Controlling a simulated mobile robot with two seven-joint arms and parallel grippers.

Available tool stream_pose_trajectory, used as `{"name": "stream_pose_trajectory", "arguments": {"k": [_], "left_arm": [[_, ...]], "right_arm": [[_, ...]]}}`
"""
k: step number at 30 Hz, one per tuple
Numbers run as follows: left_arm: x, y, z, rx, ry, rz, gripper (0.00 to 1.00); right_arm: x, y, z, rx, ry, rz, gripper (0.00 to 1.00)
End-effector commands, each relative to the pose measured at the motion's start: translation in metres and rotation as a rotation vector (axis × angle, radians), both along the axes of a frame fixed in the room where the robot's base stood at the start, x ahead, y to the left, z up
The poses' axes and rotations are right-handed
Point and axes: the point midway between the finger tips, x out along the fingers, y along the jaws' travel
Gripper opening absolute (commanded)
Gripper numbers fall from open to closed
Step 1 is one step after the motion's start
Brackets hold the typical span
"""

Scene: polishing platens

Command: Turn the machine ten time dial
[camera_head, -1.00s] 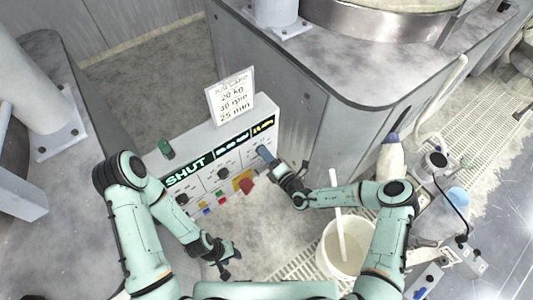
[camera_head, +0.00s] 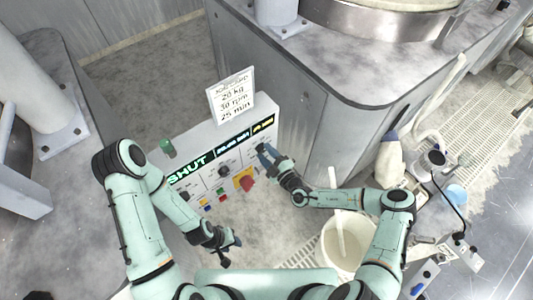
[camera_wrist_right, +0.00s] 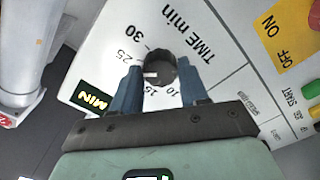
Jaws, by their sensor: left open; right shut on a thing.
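The time dial (camera_wrist_right: 160,68) is a round black knob with a white mark, on a white panel marked "TIME min". Its mark points left, towards the left finger; the exact value there is hidden. The numbers 10, 15, 25 and 30 show around it. My right gripper (camera_wrist_right: 160,84) is shut on the dial, a blue finger on each side. In the head view the right gripper (camera_head: 267,155) is at the right end of the control panel (camera_head: 190,150) and covers most of the dial. My left gripper (camera_head: 230,245) is open and empty, in front of the panel.
A card (camera_head: 232,96) above the panel reads 20 kg, 30 rpm, 25 min. A red knob on a yellow plate (camera_head: 244,180) and several coloured buttons (camera_head: 208,203) lie left of my right gripper. A white bucket (camera_head: 345,245) stands at lower right.

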Motion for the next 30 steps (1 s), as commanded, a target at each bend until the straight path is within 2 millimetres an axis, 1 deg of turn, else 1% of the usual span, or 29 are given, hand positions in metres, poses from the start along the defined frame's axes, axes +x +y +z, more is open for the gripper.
{"name": "stream_pose_trajectory", "arguments": {"k": [6, 12, 28, 29, 30], "left_arm": [[-0.0002, 0.0000, -0.0001, 0.000, 0.000, 0.000, 0.43], [-0.0002, 0.0000, -0.0001, 0.000, 0.000, 0.000, 0.43], [-0.0002, 0.0000, -0.0001, 0.000, 0.000, 0.000, 0.43], [-0.0002, 0.0000, -0.0001, 0.000, 0.000, 0.000, 0.43], [-0.0002, 0.0000, -0.0001, 0.000, 0.000, 0.000, 0.43]], "right_arm": [[-0.0006, 0.0004, -0.0002, 0.098, 0.071, 0.000, 0.13], [-0.0009, 0.0006, -0.0006, 0.146, 0.107, 0.001, 0.13], [-0.0009, 0.0007, -0.0004, 0.162, 0.119, 0.002, 0.13], [-0.0009, 0.0007, -0.0004, 0.162, 0.119, 0.002, 0.50], [-0.0008, 0.0006, -0.0005, 0.163, 0.118, 0.001, 0.63]]}}
